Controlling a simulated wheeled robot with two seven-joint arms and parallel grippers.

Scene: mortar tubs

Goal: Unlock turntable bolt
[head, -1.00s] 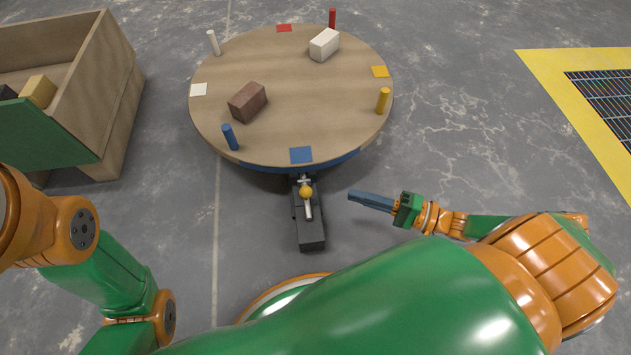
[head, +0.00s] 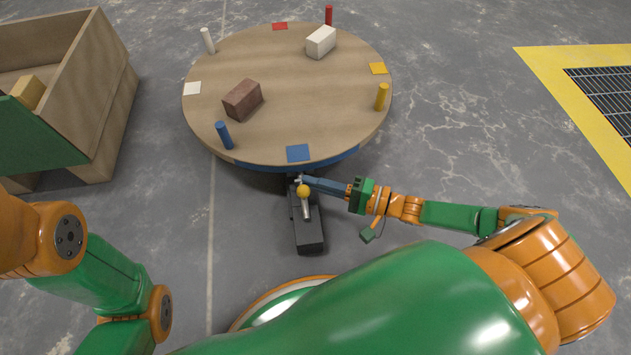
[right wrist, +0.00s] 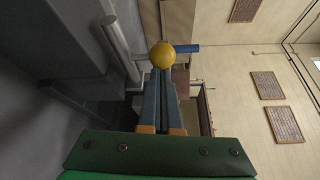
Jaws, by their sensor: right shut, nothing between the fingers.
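The round wooden turntable (head: 330,110) stands ahead, with a blue patch (head: 298,153) at its near edge. The bolt (head: 306,208) sits on a dark block (head: 309,238) in front of that edge and has a yellow ball knob (head: 303,191). My right gripper (head: 306,181) is shut and empty, its fingertips beside the knob on its far side in the head view. In the right wrist view the yellow knob (right wrist: 162,55) appears right at the fingertips (right wrist: 162,75); I cannot tell whether they touch. My left gripper is out of the head view; only its arm shows.
A brown block (head: 243,100), a white block (head: 320,42) and several coloured pegs stand on the turntable. A wooden bin (head: 108,100) with blocks is at left. A yellow-framed floor grate (head: 560,85) is at right. Grey floor between is clear.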

